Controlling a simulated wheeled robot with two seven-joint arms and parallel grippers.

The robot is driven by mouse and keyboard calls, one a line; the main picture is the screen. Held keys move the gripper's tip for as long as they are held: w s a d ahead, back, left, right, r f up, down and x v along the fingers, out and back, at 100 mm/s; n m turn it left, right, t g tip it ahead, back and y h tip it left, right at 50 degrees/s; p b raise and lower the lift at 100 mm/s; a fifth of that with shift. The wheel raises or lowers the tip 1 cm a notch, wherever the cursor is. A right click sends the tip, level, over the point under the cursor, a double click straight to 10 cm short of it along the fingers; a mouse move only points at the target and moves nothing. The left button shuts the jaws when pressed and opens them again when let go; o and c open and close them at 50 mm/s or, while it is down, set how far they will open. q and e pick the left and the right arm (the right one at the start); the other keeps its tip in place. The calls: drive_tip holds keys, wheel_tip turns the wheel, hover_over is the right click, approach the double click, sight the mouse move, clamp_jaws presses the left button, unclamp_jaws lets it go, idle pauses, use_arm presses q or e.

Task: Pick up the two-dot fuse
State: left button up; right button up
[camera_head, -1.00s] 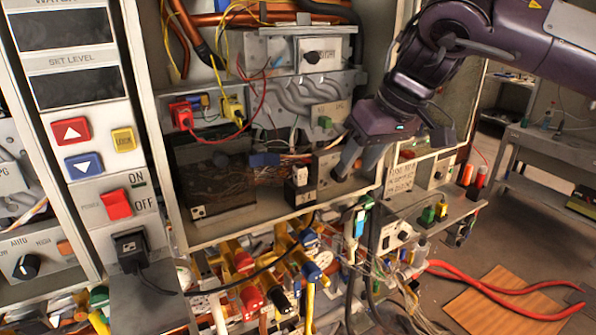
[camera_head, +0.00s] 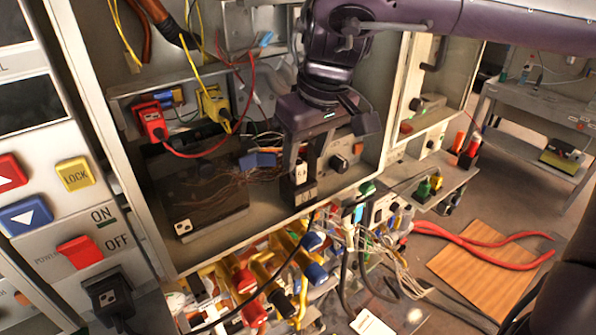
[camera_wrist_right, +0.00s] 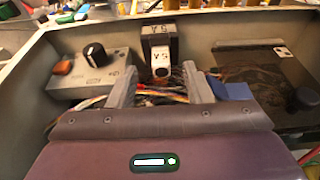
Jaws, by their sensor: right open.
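A small black block (camera_head: 299,190) with white labels, probably the fuse, stands on the floor of the open cabinet. It also shows in the right wrist view (camera_wrist_right: 160,45), upright, ahead of my fingers; its label marks are too small to read as dots. My right gripper (camera_head: 304,160) is open and points down at the block, with its fingers close around its top in the head view. In the right wrist view the open fingers (camera_wrist_right: 156,88) are empty, and the block appears between and beyond their tips. My left gripper is out of view.
A dark box (camera_head: 210,205) with a dotted label sits left of the block. A grey knob box (camera_head: 345,160) is on its right. Loose wires (camera_head: 275,165) run behind the fingers. The cabinet's front lip (camera_head: 240,250) and side wall are close by.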

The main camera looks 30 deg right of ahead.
sight(300, 163)
drive_tip(key=shift+p+x, duration=0.75)
drive_tip(key=shift+x, duration=0.4)
drive_tip(key=shift+w+a+f, duration=0.1)
drive_tip(key=shift+w+f, duration=0.55)
drive_tip(key=shift+f, duration=0.3)
drive_tip(key=shift+s, duration=0.15)
drive_tip(key=shift+c, duration=1)
drive_tip(key=c, duration=0.5)
clamp_jaws()
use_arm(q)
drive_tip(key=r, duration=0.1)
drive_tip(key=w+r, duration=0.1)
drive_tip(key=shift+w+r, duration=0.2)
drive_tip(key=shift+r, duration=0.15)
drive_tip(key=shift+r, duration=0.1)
use_arm(e)
drive_tip(key=shift+r, duration=0.15)
